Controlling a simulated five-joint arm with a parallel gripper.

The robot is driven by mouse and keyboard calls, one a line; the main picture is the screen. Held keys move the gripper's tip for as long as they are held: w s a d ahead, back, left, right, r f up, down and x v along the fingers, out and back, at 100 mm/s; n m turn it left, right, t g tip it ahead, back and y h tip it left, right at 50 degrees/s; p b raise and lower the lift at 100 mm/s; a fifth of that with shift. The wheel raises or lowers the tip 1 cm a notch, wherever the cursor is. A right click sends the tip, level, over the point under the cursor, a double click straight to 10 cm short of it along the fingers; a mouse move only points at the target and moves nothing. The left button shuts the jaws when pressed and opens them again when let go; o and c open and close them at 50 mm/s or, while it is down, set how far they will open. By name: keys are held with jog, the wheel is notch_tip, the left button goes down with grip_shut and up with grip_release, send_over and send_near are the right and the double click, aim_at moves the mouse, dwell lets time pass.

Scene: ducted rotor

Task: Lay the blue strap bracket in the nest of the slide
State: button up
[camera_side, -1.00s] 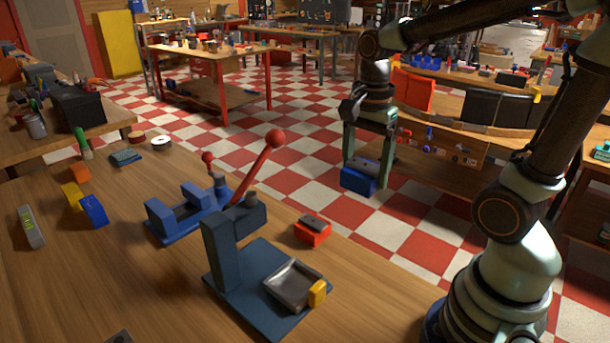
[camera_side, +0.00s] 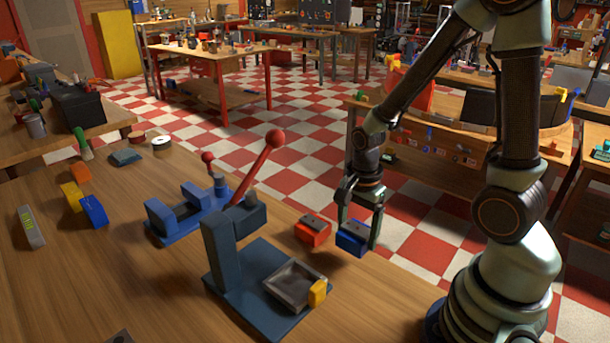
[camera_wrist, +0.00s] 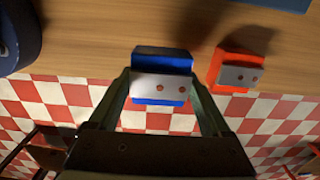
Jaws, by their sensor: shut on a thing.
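My gripper (camera_side: 357,232) is shut on the blue strap bracket (camera_side: 350,244), a blue block with a grey top plate. In the side view it hangs near the table's right edge, beside a red bracket. In the wrist view the blue bracket (camera_wrist: 161,62) sits between the fingers, its grey plate with two reddish dots facing the camera. The slide's nest (camera_side: 290,290) looks like a shallow grey metal tray with a yellow block (camera_side: 317,293) at its right corner. It sits on a dark blue-grey base, empty, left of and nearer the camera than my gripper.
The red bracket (camera_side: 313,229) is close left of the held one; it shows right of it in the wrist view (camera_wrist: 240,72). An upright blue-grey post (camera_side: 222,262) rises left of the nest.

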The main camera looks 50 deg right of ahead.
aim_at(361, 227)
jog(key=shift+f, duration=2.15)
jog(key=shift+f, duration=0.1)
jog(key=o, duration=1.3)
jog(key=shift+f, duration=0.1)
jog(key=r, duration=1.1)
jog(key=shift+s+d+r, duration=0.15)
jog(key=shift+d+r, duration=0.05)
jog(key=shift+d, duration=0.15)
jog(key=shift+r, duration=0.5)
jog(key=a+r+n+t, duration=0.2)
jog(key=r+n, duration=0.4)
jog(key=n, duration=0.3)
jog(key=a+r+n+t, duration=0.3)
jog(key=r+n, duration=0.2)
jog(key=n, duration=0.4)
jog(key=shift+w+a+r+t, duration=0.3)
jog(key=shift+w+a+r, duration=0.05)
jog(key=shift+w, duration=0.05)
